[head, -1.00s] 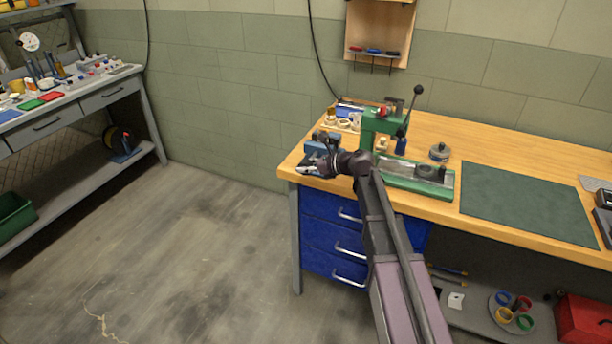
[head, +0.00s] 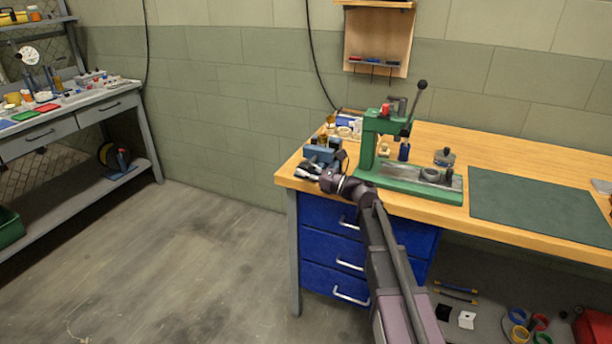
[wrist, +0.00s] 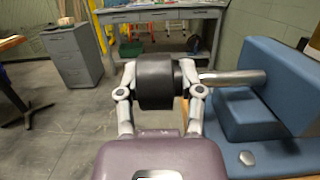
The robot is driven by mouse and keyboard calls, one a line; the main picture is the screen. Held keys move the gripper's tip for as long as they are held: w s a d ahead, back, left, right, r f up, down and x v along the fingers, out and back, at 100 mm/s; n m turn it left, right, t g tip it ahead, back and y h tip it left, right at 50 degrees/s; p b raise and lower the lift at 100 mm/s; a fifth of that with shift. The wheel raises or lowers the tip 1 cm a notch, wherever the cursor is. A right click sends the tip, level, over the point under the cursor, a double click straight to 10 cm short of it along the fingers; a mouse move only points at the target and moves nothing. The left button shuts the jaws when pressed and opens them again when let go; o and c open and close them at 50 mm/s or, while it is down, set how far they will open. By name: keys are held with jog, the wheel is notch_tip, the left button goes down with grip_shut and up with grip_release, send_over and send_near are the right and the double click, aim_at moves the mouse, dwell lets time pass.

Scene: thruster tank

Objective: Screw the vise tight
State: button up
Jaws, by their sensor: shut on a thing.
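The blue vise (head: 321,153) sits at the near left corner of the wooden workbench. In the wrist view its blue body (wrist: 275,95) is on the right, with a steel rod (wrist: 232,77) coming out of it toward the left. A black cylindrical knob (wrist: 155,82) is at the end of that rod. My gripper (wrist: 158,85) is shut on the black knob, one finger on each side of it. In the head view my gripper (head: 307,171) is beside the vise at the bench edge, and the knob is too small to make out there.
A green press (head: 385,150) with a lever stands just right of the vise. A dark green mat (head: 535,208) lies farther right on the workbench (head: 465,150). Small bottles and a tray stand behind the vise. The floor (head: 200,250) left of the bench is clear.

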jog(key=shift+s+a, duration=0.1)
jog(key=shift+s, duration=0.35)
jog(key=o, duration=1)
jog(key=shift+r, duration=0.1)
jog(key=shift+w, duration=0.2)
jog(key=shift+r+g+h+p, duration=0.3)
jog(key=shift+h+p, duration=0.3)
jog(key=shift+p, duration=0.7)
